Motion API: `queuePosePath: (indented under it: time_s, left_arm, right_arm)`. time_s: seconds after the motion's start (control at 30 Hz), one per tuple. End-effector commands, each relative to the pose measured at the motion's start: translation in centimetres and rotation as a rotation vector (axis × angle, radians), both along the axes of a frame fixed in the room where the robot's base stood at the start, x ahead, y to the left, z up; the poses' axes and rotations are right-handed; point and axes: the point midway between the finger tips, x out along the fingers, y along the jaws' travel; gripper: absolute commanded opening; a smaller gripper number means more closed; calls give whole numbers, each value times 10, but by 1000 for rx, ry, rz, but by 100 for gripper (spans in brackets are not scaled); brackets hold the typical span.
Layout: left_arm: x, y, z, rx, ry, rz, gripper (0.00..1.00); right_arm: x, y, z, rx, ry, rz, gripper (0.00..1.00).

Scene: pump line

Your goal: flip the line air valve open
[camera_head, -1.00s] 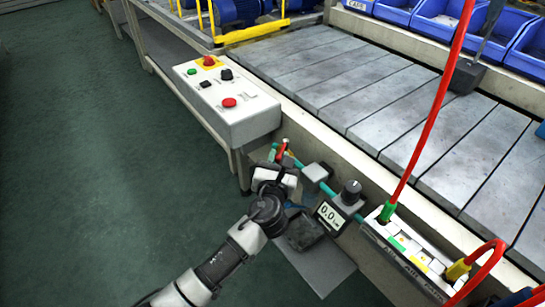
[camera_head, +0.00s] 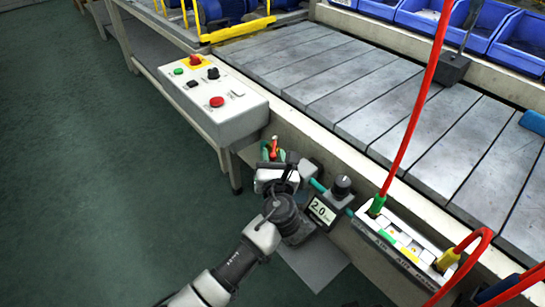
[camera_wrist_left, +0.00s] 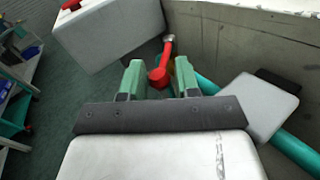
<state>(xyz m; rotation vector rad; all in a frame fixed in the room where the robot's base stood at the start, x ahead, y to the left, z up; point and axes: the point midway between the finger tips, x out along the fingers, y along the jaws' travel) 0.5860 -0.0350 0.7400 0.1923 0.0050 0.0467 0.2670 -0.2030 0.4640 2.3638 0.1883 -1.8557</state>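The line air valve's red lever (camera_head: 274,146) stands at the side of the conveyor, beside the control box. In the left wrist view the lever (camera_wrist_left: 166,60) has a round red knob and lies between my green fingers. My left gripper (camera_head: 273,154) is at the lever; in its own view the gripper (camera_wrist_left: 158,68) is open, with a gap beside the knob. The teal air pipe (camera_wrist_left: 208,86) runs right from the valve. The gauge (camera_head: 322,211) on the line reads 2.0. The valve body is mostly hidden by my gripper. My right gripper is not in view.
A control box (camera_head: 215,102) with buttons stands just behind my left gripper. The slatted conveyor (camera_head: 350,90) lies to the right. A white manifold block (camera_head: 405,245) with red hoses (camera_head: 418,105) is at right. Floor at left is clear.

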Motion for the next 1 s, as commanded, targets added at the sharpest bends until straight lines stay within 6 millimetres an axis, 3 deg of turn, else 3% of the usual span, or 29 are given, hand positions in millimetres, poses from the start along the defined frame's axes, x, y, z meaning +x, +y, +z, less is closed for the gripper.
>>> queuePosePath:
  time_s: [0.1,0.43,0.7,1.0]
  left_arm:
    - [0,0,0,1,0,0,47]
    - [-7,0,0,1,1,-1,47]
    - [-58,-3,1,0,4,-2,47]
    - [-102,-5,0,1,0,-1,47]
  right_arm:
    - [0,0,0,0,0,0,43]
    - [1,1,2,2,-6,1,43]
    - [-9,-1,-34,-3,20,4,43]
    - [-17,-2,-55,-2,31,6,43]
